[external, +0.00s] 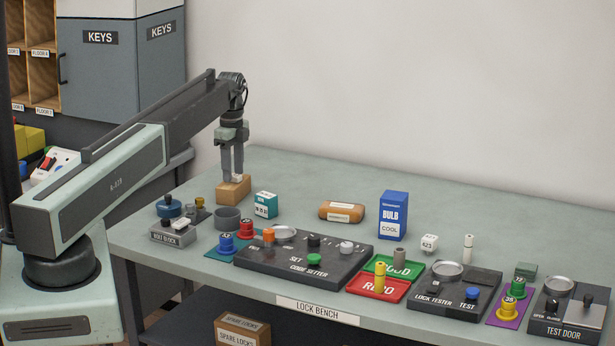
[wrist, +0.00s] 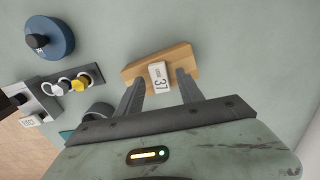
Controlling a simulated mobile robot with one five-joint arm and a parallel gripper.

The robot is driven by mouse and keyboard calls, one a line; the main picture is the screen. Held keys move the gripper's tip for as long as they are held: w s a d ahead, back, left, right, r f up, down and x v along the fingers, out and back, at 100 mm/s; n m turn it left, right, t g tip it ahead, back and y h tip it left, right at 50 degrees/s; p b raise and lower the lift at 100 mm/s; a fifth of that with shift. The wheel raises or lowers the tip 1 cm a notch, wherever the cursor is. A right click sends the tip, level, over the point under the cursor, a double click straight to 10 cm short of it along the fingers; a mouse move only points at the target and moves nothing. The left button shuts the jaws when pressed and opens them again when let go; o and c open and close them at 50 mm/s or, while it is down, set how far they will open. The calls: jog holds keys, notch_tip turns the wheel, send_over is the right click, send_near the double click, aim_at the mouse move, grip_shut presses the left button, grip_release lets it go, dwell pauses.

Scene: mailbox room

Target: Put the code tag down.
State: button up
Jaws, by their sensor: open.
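The code tag, a small white tag marked "37" (wrist: 159,76), lies at the wooden block (wrist: 184,55) in the wrist view and seems to rest on it. My gripper (wrist: 158,82) is open, with one finger on either side of the tag and a gap at each side. In the external view my gripper (external: 232,178) points straight down over the wooden block (external: 231,192) at the bench's back left. There the tag (external: 239,178) shows only as a small pale patch, partly hidden by the fingers.
A grey cup (external: 228,218) and a teal box (external: 265,205) stand close to the block. A blue round item (external: 168,207) and the hole block (external: 174,236) are at left. The code setter (external: 303,262) is in front. The bench's back edge is clear.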

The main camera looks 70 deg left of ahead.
aim_at(234, 175)
notch_tip(234, 175, up, 12)
jog(key=p, duration=1.1)
jog(key=shift+d+f, duration=0.1)
jog(key=w+d+n, duration=0.1)
jog(key=w+d, duration=0.3)
jog(key=d, duration=0.7)
jog(key=w+d+n, duration=0.1)
jog(key=w+d, duration=0.3)
jog(key=d, duration=0.8)
jog(key=w+d+n, duration=0.1)
jog(key=w+d, duration=0.3)
jog(key=d, duration=0.7)
jog(key=s+d+n, duration=0.2)
jog(key=d, duration=1)
jog(key=s+d+n, duration=0.2)
jog(key=s+d, duration=0.1)
jog(key=d, duration=1)
jog(key=s+d+n, duration=0.2)
jog(key=s+d, duration=0.1)
jog(key=d, duration=1)
jog(key=shift+s, duration=0.2)
